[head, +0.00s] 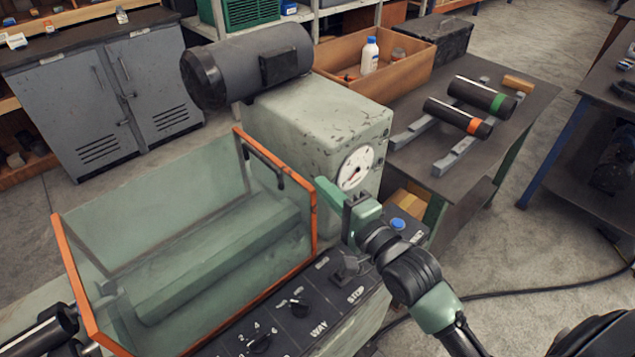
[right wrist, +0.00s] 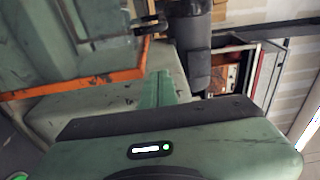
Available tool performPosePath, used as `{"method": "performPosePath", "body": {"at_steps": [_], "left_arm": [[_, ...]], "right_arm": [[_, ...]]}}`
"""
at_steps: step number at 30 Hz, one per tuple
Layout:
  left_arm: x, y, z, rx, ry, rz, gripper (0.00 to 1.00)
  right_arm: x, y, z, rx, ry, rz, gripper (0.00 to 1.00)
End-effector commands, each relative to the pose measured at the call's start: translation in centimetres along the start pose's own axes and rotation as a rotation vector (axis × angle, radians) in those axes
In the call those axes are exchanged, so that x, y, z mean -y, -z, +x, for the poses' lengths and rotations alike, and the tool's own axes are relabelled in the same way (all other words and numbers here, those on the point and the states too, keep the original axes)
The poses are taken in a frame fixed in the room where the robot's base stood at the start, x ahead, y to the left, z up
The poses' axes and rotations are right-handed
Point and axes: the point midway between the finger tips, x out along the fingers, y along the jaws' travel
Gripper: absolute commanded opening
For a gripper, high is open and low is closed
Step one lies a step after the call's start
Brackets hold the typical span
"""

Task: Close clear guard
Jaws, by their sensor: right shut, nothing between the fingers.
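The clear guard (head: 150,180) has a see-through panel with orange edging and sits over the machine bed at left in the head view. A black bar handle (head: 263,165) is near its right end. Whether the guard is fully open or partly lowered is hard to tell. My right gripper (head: 332,192) is shut and empty, in front of the pale green headstock and right of the orange edge, apart from the handle. In the right wrist view, its green finger (right wrist: 157,90) points toward the machine beside the guard's orange edge (right wrist: 75,83).
The headstock (head: 290,115) carries a grey motor (head: 250,62) and a round dial (head: 356,168). A control panel (head: 300,310) with knobs runs along the front. Right, a table (head: 490,150) holds two banded pipes and a wooden crate (head: 345,68).

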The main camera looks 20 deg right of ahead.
Motion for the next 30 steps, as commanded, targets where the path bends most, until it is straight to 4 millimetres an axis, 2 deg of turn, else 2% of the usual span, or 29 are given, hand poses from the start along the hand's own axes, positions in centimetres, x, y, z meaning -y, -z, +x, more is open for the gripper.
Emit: {"method": "performPosePath", "body": {"at_steps": [5, 9, 11, 13, 18, 30], "left_arm": [[-0.5, -1.5, -1.4, 0.024, -0.007, -0.002, 1.0], [-0.5, -1.4, -2.2, 0.024, -0.006, -0.002, 1.0], [-0.4, -1.0, -2.5, 0.019, -0.006, -0.002, 1.0], [-0.3, -0.5, -3.1, 0.013, -0.004, -0.002, 1.0], [-0.1, 1.2, -3.7, -0.011, -0.002, -0.002, 1.0], [-0.1, 0.2, -3.8, 0.002, -0.001, -0.001, 1.0]], "right_arm": [[0.5, 0.1, 4.0, -0.001, 0.003, -0.001, 0.0], [0.5, 0.0, 7.0, 0.0, 0.002, -0.001, 0.0], [0.4, -0.2, 7.8, 0.001, 0.001, 0.002, 0.0], [0.3, -1.6, 7.0, 0.002, -0.002, 0.004, 0.0], [0.2, -3.3, 6.3, 0.0, 0.0, 0.003, 0.0], [0.0, -3.8, 6.1, 0.0, 0.001, 0.0, 0.0]]}}
